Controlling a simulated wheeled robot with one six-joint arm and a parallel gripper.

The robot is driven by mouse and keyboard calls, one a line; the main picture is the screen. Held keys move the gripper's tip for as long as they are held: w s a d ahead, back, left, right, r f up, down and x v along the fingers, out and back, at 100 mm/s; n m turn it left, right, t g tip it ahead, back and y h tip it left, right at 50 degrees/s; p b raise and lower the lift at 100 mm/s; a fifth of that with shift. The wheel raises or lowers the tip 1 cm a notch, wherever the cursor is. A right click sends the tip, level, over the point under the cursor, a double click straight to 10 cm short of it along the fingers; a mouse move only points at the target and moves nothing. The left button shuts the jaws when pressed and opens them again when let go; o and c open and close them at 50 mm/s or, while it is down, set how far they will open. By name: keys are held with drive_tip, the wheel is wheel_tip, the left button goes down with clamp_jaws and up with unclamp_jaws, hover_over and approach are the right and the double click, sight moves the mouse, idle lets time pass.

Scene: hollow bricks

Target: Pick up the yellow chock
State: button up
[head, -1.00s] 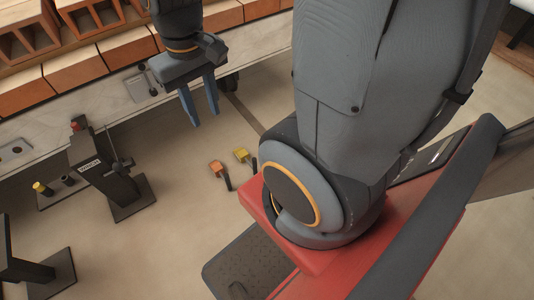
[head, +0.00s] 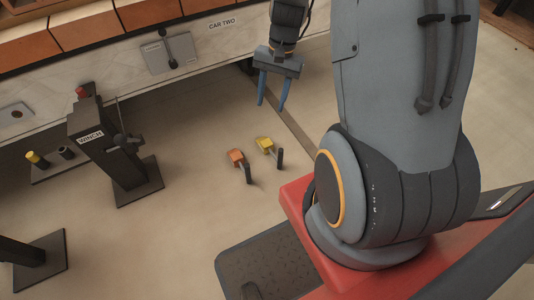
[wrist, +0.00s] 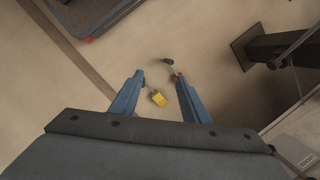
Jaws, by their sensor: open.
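The yellow chock (head: 265,144) lies on the floor with a dark handle at its side. An orange chock (head: 236,156) lies just left of it, also with a dark handle. My gripper (head: 272,103) is open and empty, with its blue fingers pointing down above the floor, apart from both chocks. In the wrist view the yellow chock (wrist: 159,99) shows between the two fingers of my gripper (wrist: 158,75), below them. There the right finger hides most of the orange chock.
A dark post marked WINCH (head: 108,145) stands on a base plate left of the chocks. The car side marked CAR TWO (head: 205,50), carrying bricks (head: 85,27), runs along the back. My red base is at the right. Floor around the chocks is clear.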

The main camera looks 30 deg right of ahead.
drive_tip(key=w+d+f+m+b, duration=0.1)
drive_tip(key=w+d+f+b, duration=0.15)
drive_tip(key=f, duration=0.45)
drive_tip(key=w+d+f+m+y+b, duration=0.1)
drive_tip(key=d+f+m+b, duration=0.15)
drive_tip(key=f, duration=0.45)
drive_tip(key=w+d+f+m+b, duration=0.1)
drive_tip(key=f+b, duration=0.3)
drive_tip(key=f, duration=0.3)
drive_tip(key=m+y+b, duration=0.1)
drive_tip(key=m+b, duration=0.3)
drive_tip(key=b, duration=0.7)
approach(280, 158)
drive_tip(key=shift+t, duration=0.4)
drive_tip(key=shift+d+f+x, duration=0.1)
drive_tip(key=shift+d+x, duration=0.15)
drive_tip(key=shift+x, duration=1.7)
drive_tip(key=shift+d+f+x, duration=0.1)
drive_tip(key=shift+d+x, duration=0.1)
drive_tip(key=shift+x, duration=1.8)
drive_tip(key=shift+d+f+x, duration=0.1)
drive_tip(key=shift+d+x, duration=0.15)
drive_tip(key=shift+x, duration=1.7)
drive_tip(key=shift+w, duration=0.2)
clamp_jaws()
